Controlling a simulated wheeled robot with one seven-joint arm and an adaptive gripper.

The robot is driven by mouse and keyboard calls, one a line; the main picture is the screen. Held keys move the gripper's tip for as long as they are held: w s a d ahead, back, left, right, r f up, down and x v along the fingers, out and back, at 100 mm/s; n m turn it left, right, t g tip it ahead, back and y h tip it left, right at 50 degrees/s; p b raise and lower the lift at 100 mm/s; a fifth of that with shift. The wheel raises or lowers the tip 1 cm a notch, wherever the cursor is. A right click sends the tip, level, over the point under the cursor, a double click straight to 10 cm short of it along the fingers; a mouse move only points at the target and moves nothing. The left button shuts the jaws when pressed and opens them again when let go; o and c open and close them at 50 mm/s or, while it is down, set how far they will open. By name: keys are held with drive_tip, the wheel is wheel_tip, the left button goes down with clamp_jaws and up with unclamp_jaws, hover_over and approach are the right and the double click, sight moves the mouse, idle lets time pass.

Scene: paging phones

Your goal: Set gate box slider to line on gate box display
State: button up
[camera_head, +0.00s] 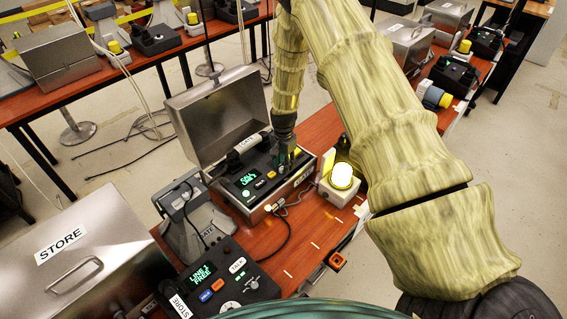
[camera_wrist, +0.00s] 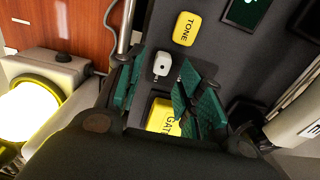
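The gate box (camera_head: 262,205) is an open metal case with a black panel, its lid raised behind. Its display (camera_head: 247,178) is lit with green characters too small to read surely; a corner of it shows in the wrist view (camera_wrist: 248,10). In the wrist view, a small pale slider knob (camera_wrist: 162,66) stands on the panel, beside the yellow TONE button (camera_wrist: 185,28) and a yellow GATE button (camera_wrist: 164,117). My gripper (camera_head: 287,158) is low over the panel's right part. Its green fingers (camera_wrist: 160,78) are apart, with the knob appearing between them; contact cannot be told.
A lit lamp (camera_head: 341,177) stands right of the gate box. A handset (camera_head: 250,143) lies at the panel's back. In front are a grey cradle (camera_head: 196,222), another panel reading LINE 1 FREE (camera_head: 218,284) and a closed STORE box (camera_head: 85,250). Cables (camera_head: 286,235) run between.

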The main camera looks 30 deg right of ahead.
drive_tip(key=shift+f, duration=0.6)
clamp_jaws()
